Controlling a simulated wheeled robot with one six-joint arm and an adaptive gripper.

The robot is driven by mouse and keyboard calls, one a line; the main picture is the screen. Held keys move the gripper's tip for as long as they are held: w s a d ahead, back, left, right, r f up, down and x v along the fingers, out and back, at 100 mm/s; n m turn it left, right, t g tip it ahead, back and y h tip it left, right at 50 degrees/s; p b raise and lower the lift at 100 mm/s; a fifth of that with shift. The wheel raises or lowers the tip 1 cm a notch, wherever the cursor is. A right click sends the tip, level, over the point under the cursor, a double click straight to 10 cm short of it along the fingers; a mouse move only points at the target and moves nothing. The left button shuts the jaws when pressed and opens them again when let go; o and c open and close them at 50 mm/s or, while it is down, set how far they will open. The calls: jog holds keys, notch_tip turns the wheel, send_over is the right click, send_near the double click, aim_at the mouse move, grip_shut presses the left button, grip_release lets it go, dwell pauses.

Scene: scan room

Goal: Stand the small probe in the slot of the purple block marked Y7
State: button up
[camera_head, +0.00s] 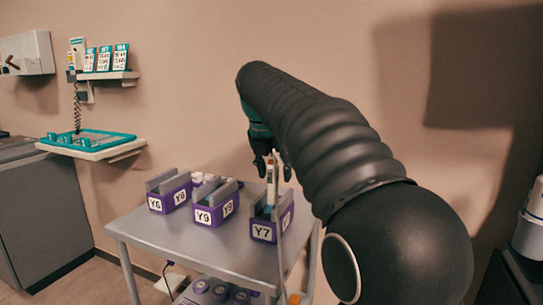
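The purple block marked Y7 (263,231) stands at the right end of the grey table, with grey upright walls on either side of its slot. The small probe (270,178), pale with an orange-brown mark near its top, is upright over this block. Its lower end is between the block's walls, and I cannot tell whether it is seated at the bottom. My gripper (272,168) points down at the probe's upper part, with dark fingertips on either side of it. Whether they touch the probe is not clear. My dark arm hides the area behind.
Purple blocks marked Y9 (203,216) and Y6 (155,204) stand to the left on the table (170,238). A pale cable (281,255) hangs down past the table's front edge. A wall shelf with a teal tray (88,139) is at the left.

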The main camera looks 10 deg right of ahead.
jog(key=v, duration=1.1)
jog(key=shift+r, duration=0.2)
jog(key=shift+s+a, duration=0.1)
jog(key=s+d+f+m+t+y, duration=0.2)
jog(key=s+f+m, duration=2.5)
jog(key=f, duration=0.3)
jog(key=shift+s+f+m+y, duration=0.25)
jog(key=shift+m+y, duration=0.05)
jog(key=shift+m, duration=0.6)
